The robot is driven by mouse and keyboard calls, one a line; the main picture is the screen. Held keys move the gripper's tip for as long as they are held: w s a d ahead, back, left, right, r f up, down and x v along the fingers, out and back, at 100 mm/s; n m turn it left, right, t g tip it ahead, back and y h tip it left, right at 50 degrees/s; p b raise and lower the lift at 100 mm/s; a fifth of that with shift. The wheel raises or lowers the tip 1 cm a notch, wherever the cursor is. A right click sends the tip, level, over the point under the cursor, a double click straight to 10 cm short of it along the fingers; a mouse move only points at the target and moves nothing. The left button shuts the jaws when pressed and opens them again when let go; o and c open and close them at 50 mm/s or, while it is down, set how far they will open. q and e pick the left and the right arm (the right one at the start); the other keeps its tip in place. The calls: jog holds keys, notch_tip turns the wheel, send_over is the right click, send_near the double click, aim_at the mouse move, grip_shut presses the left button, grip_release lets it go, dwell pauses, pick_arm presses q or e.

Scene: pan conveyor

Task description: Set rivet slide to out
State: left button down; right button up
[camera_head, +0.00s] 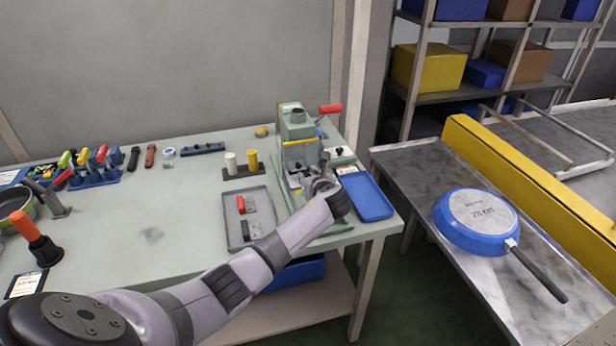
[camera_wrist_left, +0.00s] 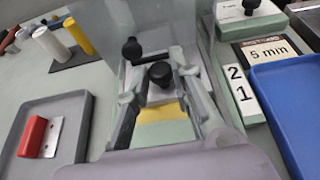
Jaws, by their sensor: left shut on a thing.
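A pale green riveting press (camera_head: 297,128) with a red-handled lever (camera_head: 330,108) stands at the right end of the bench. My left gripper (camera_head: 325,178) reaches to the front of its base. In the left wrist view, the fingers of my left gripper (camera_wrist_left: 160,82) are on either side of a black round knob (camera_wrist_left: 160,72) on the slide, and shut on it. A second black knob (camera_wrist_left: 132,47) is just behind and to the left. A yellow part (camera_wrist_left: 160,112) shows below the held knob. The fingertip contact is partly hidden. My right gripper is not in view.
A grey tray (camera_head: 234,233) with a red-handled piece lies left of the press, and a blue tray (camera_head: 367,197) lies right of it. White and yellow pegs stand behind. A blue pan (camera_head: 476,220) lies upside down on the metal table at right.

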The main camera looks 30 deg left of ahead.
pick_arm(q)
jog(key=s+d+p, duration=0.1)
jog(key=p, duration=0.1)
jog(key=s+d+p, duration=0.3)
jog(key=d+p, duration=0.1)
jog(key=p, duration=0.1)
jog(key=shift+s+d+r, duration=0.2)
jog(key=shift+s+r, duration=0.1)
jog(key=shift+r, duration=0.05)
jog(key=s+d+p, duration=0.3)
jog(key=s+d, duration=0.1)
jog(key=s+d+p, duration=0.2)
jog(key=shift+d+f+p, duration=0.25)
jog(key=shift+d+p, duration=0.05)
jog(key=shift+d, duration=0.1)
jog(key=shift+s+d, duration=0.1)
jog(key=shift+d, duration=0.15)
jog(key=shift+f, duration=0.25)
jog(key=shift+s+d, duration=0.1)
